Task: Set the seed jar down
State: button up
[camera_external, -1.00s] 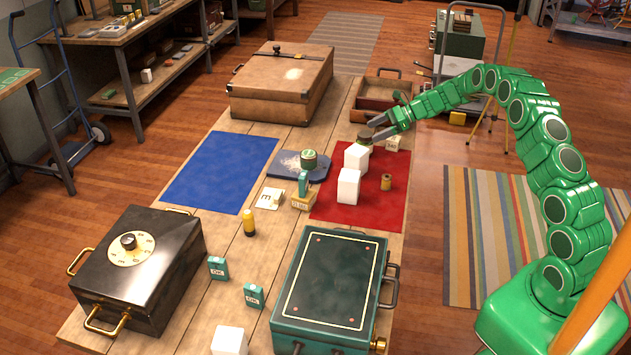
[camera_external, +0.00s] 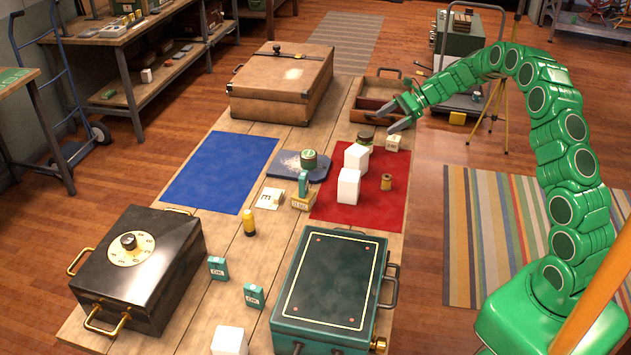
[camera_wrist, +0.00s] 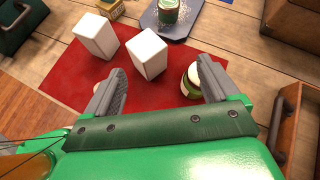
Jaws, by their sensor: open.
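The seed jar (camera_external: 366,138), a small round jar with a dark lid, stands upright at the far edge of the red mat (camera_external: 330,207). In the wrist view the jar (camera_wrist: 189,83) shows beside the right finger, which partly hides it. My gripper (camera_external: 384,122) is open and empty, just right of and above the jar. In the wrist view the fingers of my gripper (camera_wrist: 161,68) are spread, with nothing held between them.
Two white blocks (camera_external: 356,158) (camera_external: 348,186) and a spool (camera_external: 386,183) stand on the mat near the jar. A similar green jar (camera_external: 309,159) is on a blue-grey slab (camera_external: 287,168). A wooden tray (camera_external: 376,103) lies behind my gripper. The blue mat (camera_external: 218,172) is clear.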

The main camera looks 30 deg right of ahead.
jog(key=s+a+r+n+g+h, duration=0.1)
jog(key=s+a+r+n+g, duration=0.2)
jog(key=s, duration=0.6)
jog(key=s+a+r+n+h, duration=0.2)
jog(key=s+a+r+n, duration=0.25)
jog(key=s, duration=0.45)
jog(key=s+a+r+n+g+h, duration=0.15)
jog(key=s+r+n, duration=0.25)
jog(key=s, duration=0.5)
jog(key=s+d+n+h, duration=0.3)
jog(key=s+d+n, duration=0.1)
jog(key=s, duration=1.1)
jog(key=s+d+n+g+h, duration=0.1)
jog(key=s+d+n+h, duration=0.2)
jog(key=s, duration=1.1)
jog(key=shift+s+d+n, duration=0.4)
jog(key=shift+d+n, duration=0.1)
jog(key=shift+n, duration=0.35)
